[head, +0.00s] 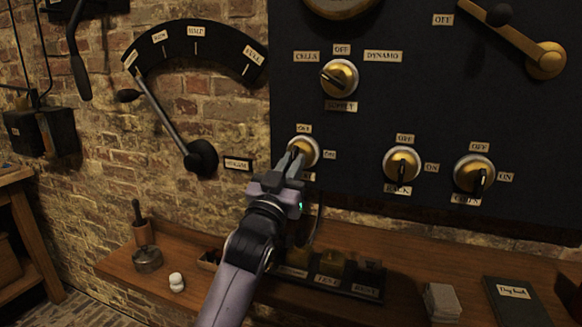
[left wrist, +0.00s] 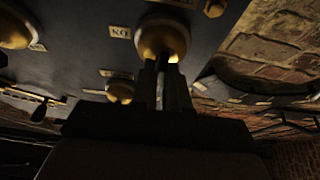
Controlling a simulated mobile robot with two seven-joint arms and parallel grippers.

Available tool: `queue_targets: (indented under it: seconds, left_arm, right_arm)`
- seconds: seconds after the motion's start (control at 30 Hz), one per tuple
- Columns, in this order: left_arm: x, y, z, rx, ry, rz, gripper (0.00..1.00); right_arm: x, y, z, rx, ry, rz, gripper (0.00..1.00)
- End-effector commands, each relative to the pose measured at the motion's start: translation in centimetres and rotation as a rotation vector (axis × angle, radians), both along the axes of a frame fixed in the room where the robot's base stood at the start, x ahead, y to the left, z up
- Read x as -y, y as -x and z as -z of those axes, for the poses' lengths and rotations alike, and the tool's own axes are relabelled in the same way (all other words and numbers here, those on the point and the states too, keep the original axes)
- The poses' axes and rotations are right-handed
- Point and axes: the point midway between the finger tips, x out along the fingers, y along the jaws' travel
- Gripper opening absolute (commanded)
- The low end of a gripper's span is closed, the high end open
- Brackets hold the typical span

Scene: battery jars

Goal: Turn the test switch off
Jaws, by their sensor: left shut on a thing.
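A brass-rimmed rotary switch (head: 306,148) sits at the lower left corner of the black panel. It has an OFF label (head: 304,128) above and an ON label (head: 329,154) at its right; the name label below is mostly hidden by my gripper. My left gripper (head: 293,164) is at this switch, its fingers shut on the knob, which they largely cover. In the left wrist view the narrow fingers (left wrist: 168,88) reach to the brass switch face (left wrist: 162,38). The knob's exact angle cannot be told. My right gripper is not in view.
Two similar switches (head: 401,165) (head: 474,174) are to the right, and the CELLS/DYNAMO switch (head: 339,78) is above. A long lever (head: 165,110) with a dial is on the brick wall. A wooden shelf (head: 130,268) below bears a row of labelled blocks (head: 330,268) and a dark book (head: 517,302).

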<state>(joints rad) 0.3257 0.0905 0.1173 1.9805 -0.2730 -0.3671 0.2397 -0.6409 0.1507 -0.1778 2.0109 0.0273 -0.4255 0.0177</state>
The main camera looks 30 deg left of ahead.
Motion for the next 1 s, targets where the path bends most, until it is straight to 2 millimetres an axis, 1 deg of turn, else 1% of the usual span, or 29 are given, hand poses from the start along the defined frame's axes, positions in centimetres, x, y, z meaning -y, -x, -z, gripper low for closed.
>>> queue_targets:
  seconds: [0.2,0.6,0.63,0.67,0.7,1.0]
  left_arm:
    - [0.08,-0.02,0.03,0.008,0.037,0.001,0.00]
    - [0.08,-0.02,-0.01,0.010,0.041,0.001,0.00]
    - [0.08,-0.02,-0.01,0.010,0.041,0.001,0.21]
    - [0.08,-0.02,-0.01,0.010,0.040,0.001,0.31]
    - [0.07,-0.02,-0.02,0.010,0.040,0.001,0.35]
    - [0.07,0.13,0.07,0.010,0.040,0.001,0.35]
  right_arm:
    - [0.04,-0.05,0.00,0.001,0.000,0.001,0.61]
    - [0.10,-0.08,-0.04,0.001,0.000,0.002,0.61]
    - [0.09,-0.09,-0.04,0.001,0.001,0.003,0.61]
    - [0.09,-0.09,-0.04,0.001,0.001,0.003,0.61]
    - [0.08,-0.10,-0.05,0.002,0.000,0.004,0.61]
    - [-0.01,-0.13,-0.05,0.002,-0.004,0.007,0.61]
